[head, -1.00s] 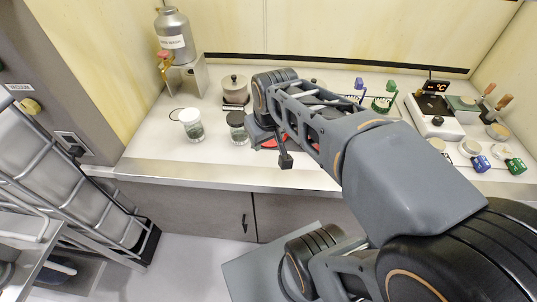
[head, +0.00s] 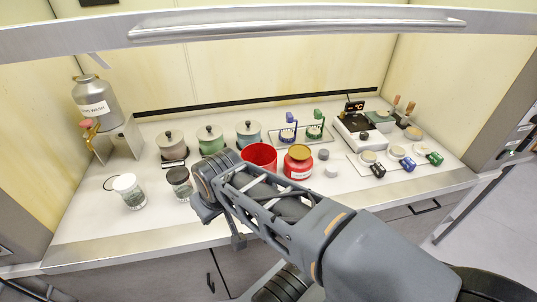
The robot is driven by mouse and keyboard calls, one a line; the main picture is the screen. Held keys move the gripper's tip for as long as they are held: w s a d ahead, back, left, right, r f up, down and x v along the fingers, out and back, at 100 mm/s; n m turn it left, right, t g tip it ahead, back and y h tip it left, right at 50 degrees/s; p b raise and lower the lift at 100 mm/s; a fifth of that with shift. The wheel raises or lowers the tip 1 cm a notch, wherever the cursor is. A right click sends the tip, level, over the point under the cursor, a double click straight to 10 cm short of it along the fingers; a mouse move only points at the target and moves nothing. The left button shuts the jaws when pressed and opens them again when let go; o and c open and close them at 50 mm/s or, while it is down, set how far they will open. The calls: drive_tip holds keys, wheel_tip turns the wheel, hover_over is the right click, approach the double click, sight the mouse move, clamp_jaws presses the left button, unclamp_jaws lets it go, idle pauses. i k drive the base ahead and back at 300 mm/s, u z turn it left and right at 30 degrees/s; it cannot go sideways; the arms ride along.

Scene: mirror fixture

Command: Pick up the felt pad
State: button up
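I cannot pick out the felt pad for certain. Two small grey round pieces, one behind (head: 323,154) and one in front (head: 332,171), lie on the bench right of the red jar (head: 298,162); their material is too small to tell. My arm reaches in from the lower right. My gripper (head: 238,241) shows only as a small dark part near the bench's front edge, below the dark-lidded jar (head: 181,184). Its fingers are not clear, so I cannot tell if it is open or holds anything.
A red open cup (head: 259,157), lidded pots (head: 211,139), a white-lidded jar (head: 130,191) and a metal wash can (head: 97,102) stand on the bench. A hot plate (head: 362,133) and a tray of small dishes (head: 398,152) are at right. A metal bar (head: 300,22) crosses overhead.

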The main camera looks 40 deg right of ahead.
sight(331, 170)
drive_tip(key=z, duration=1.9)
